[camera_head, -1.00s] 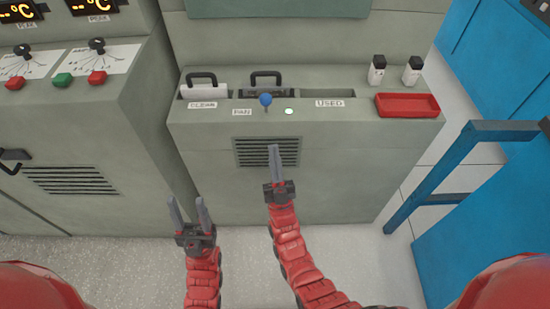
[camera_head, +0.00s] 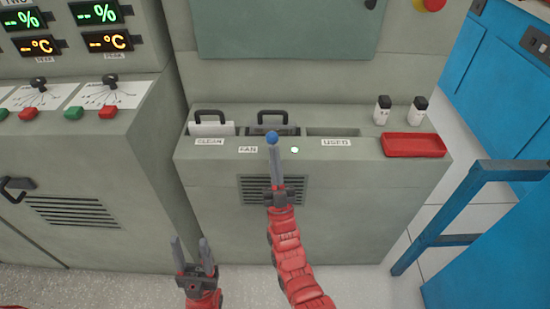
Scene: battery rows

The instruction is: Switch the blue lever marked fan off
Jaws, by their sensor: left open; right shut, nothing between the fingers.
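The blue lever (camera_head: 272,138) is a blue ball knob on the front top edge of the grey cabinet, just right of the FAN label (camera_head: 248,150). The lever's stem is hidden behind the fingers. My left gripper (camera_head: 191,241) is open and empty, low in front of the cabinet.
Slots labelled CLEAN (camera_head: 210,142) and USED (camera_head: 336,143) lie in the cabinet top, with black handles at the left slots. A red tray (camera_head: 413,145) and two small white bottles (camera_head: 383,110) stand at right. A blue rail (camera_head: 465,205) stands right of the cabinet.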

